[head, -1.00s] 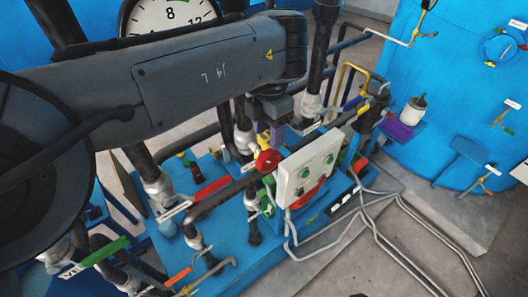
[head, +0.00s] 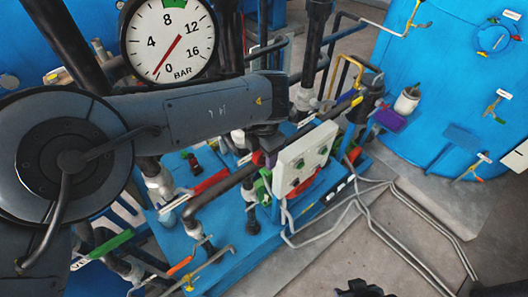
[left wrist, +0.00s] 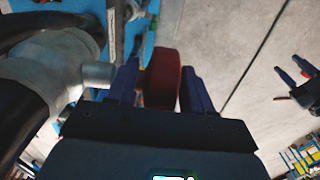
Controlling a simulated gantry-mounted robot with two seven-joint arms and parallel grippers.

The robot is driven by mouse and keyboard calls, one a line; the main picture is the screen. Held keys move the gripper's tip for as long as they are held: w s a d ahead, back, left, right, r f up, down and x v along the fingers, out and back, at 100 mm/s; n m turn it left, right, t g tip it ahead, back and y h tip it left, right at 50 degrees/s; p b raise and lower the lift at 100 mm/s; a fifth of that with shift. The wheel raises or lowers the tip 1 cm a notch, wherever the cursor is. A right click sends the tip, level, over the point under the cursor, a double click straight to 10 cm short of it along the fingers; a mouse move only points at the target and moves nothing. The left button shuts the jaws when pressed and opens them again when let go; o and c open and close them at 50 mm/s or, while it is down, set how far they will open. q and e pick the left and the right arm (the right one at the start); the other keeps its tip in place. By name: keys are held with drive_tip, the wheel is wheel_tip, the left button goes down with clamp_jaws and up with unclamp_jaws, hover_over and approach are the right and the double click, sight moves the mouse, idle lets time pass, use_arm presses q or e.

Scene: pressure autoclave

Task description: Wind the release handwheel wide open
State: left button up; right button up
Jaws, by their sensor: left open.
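The release handwheel is a small red wheel (head: 258,158), mostly hidden by my left wrist in the head view. In the left wrist view the red handwheel (left wrist: 162,77) shows edge-on between the two blue-purple fingers of my left gripper (left wrist: 160,88). The fingers are open, one on each side of it, with a visible gap on the right; contact on the left is unclear. In the head view the left gripper (head: 266,154) hangs below the wrist at the pipework. My right gripper (left wrist: 290,67) is off to the right in the left wrist view, fingers apart and empty.
A pressure gauge (head: 168,40) stands behind my left arm, its red needle near 0. A white control box (head: 304,160) is close right of the handwheel. Black pipes (head: 222,188) surround it. A blue vessel (head: 450,90) stands at right; the grey floor (head: 330,255) in front is partly open.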

use_arm(q)
clamp_jaws()
drive_tip(key=shift+f+t+h+b, duration=0.2)
drive_tip(key=shift+t+h+b, duration=0.15)
drive_tip(key=shift+b, duration=0.6)
drive_tip(key=t+h+b, duration=0.3)
drive_tip(key=h+b, duration=0.1)
drive_tip(key=b, duration=0.6)
drive_tip(key=shift+r+t+h+b, duration=0.15)
drive_tip(key=shift+t+h+b, duration=0.2)
drive_tip(key=shift+b, duration=0.55)
drive_tip(key=shift+r, duration=0.1)
unclamp_jaws()
